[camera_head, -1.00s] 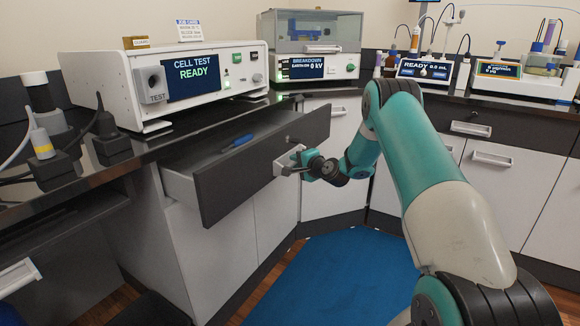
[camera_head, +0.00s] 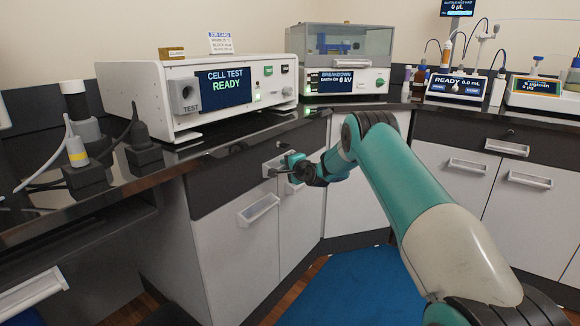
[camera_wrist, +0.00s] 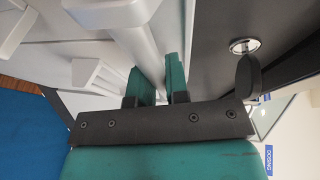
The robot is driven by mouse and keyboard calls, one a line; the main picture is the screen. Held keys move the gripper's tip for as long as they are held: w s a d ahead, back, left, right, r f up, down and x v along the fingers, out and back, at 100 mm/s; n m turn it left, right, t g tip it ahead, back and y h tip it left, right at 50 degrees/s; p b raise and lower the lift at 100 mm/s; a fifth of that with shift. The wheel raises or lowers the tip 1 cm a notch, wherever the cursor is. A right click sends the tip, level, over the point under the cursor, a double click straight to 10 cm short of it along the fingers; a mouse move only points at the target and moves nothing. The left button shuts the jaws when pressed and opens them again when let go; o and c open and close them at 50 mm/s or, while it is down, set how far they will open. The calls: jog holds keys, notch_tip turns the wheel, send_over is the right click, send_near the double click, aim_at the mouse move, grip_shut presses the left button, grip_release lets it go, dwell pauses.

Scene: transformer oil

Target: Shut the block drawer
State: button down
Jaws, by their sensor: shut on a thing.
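The block drawer (camera_head: 225,180) has a dark front under the counter, left of centre in the head view. Its front looks flush with the cabinet, and its inside is hidden. Its pale handle (camera_head: 271,167) is at my gripper (camera_head: 286,168). In the wrist view my gripper's teal fingers (camera_wrist: 158,86) are closed on either side of the pale handle bar (camera_wrist: 138,38). The dark drawer front (camera_wrist: 222,30) with a round lock shows to the right of the fingers.
Below the drawer are white cabinet doors with a handle (camera_head: 258,210). The cell tester (camera_head: 200,92) and the breakdown tester (camera_head: 345,62) stand on the counter above. A blue mat (camera_head: 350,290) covers the floor in front.

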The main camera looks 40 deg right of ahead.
jog(key=c, duration=1.3)
grip_release()
jog(key=shift+d, duration=0.1)
jog(key=shift+o, duration=0.8)
jog(key=shift+w+a, duration=0.1)
jog(key=shift+a, duration=0.1)
jog(key=s+r, duration=0.3)
jog(key=s, duration=1.4)
jog(key=shift+a, duration=0.45)
